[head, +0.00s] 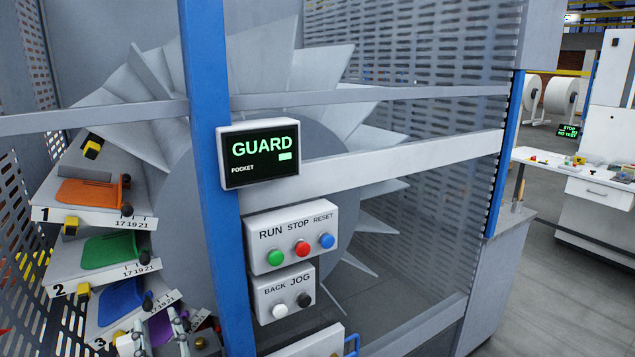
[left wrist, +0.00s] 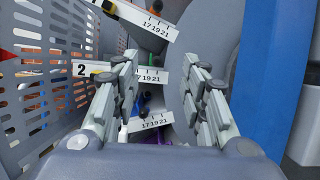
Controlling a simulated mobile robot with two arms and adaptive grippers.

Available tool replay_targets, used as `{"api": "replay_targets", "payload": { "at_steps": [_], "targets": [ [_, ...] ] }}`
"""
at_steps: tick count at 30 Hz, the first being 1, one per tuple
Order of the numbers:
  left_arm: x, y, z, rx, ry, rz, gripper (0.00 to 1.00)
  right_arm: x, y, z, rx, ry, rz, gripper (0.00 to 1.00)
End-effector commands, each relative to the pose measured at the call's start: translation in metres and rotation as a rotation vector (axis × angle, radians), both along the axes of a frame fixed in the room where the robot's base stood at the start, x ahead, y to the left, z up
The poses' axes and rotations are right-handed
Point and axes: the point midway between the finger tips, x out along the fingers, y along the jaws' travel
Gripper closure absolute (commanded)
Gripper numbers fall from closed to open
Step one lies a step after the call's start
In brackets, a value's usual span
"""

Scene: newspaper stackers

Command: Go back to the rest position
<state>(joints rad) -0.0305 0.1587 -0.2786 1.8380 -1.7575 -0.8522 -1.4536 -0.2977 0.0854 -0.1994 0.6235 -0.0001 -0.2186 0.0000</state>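My left gripper (head: 160,338) shows at the bottom left of the head view, in front of the lowest shelves. In the left wrist view, the left gripper (left wrist: 163,85) has its two fingers wide apart with nothing between them. It faces the numbered shelves, with shelf 2's label (left wrist: 84,69) just left of the left finger. My right gripper is in neither view.
A blue post (head: 214,170) stands right of the gripper, bearing a GUARD display (head: 260,153). A RUN/STOP/RESET box (head: 291,238) and a BACK/JOG box (head: 285,291) are beside it. Perforated grey panel (left wrist: 45,75) at left. A white desk (head: 598,192) stands far right.

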Motion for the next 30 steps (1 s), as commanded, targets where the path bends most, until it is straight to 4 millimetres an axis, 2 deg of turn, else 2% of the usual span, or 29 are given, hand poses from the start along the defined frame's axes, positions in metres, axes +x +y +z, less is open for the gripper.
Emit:
{"api": "replay_targets", "payload": {
  "at_steps": [8, 14, 17, 21, 26, 30],
  "targets": [
    [-0.020, 0.023, -0.025, -0.293, -0.041, -0.001, 0.60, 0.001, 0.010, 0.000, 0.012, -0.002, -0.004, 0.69],
    [-0.041, 0.040, -0.055, -0.587, -0.090, 0.014, 0.60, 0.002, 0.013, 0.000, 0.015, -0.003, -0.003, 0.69],
    [-0.056, 0.047, -0.076, -0.782, -0.123, 0.036, 0.60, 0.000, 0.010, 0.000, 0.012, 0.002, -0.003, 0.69],
    [-0.088, 0.053, -0.118, -1.145, -0.193, 0.106, 0.60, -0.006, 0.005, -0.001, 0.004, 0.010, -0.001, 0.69],
    [-0.138, 0.038, -0.173, -1.627, -0.291, 0.274, 0.60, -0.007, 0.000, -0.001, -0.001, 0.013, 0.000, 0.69],
    [-0.182, 0.007, -0.207, -1.981, -0.368, 0.478, 0.60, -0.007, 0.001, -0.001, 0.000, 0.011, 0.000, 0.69]
  ]
}}
